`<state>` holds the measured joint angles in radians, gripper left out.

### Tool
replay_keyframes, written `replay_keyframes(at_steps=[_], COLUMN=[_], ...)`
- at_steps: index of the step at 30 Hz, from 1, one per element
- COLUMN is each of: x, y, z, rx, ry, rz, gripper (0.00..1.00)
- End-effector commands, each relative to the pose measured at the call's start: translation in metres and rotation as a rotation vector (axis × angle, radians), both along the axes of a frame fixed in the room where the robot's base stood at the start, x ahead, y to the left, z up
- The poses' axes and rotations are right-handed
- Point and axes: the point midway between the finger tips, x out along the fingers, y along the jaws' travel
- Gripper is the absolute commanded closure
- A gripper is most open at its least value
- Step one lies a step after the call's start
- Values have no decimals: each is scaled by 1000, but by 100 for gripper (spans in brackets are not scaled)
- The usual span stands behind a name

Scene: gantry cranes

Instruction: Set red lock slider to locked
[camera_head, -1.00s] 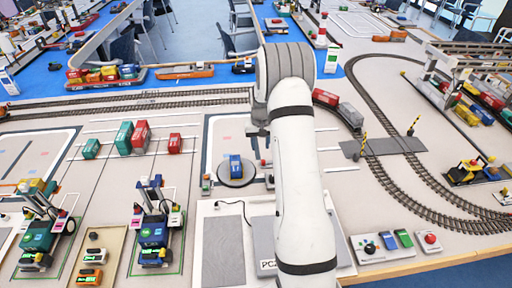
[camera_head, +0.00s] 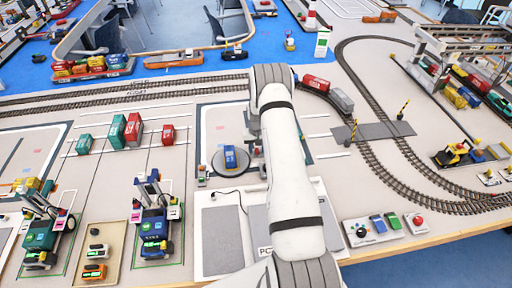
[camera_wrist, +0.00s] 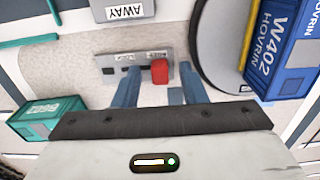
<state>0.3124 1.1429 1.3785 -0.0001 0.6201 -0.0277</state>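The red lock slider (camera_wrist: 159,71) is a small red block near the right end of a grey plate (camera_wrist: 107,66) in the wrist view. Two small white labels on the plate are upside down and hard to read. My gripper (camera_wrist: 158,80) is open, with one blue finger on each side of the slider and gaps visible between. Whether the fingertips are down at slider height is hard to tell.
A turntable (camera_wrist: 207,55) with a blue W402 container (camera_wrist: 290,55) stands close on the right in the wrist view; the container also shows in the head view (camera_head: 230,157). A green container (camera_wrist: 48,118) lies left. An AWAY label (camera_wrist: 122,10) is beyond the plate.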

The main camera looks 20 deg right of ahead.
Motion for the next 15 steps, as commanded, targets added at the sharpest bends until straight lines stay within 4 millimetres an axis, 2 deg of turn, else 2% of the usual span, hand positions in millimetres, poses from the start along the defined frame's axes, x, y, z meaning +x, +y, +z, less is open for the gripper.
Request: replay_keyframes(at_steps=[8, 15], x=[0, 0], y=[1, 1], z=[-2, -2], rx=[0, 0], ry=[0, 0], rz=[1, 1], gripper=[62, 81])
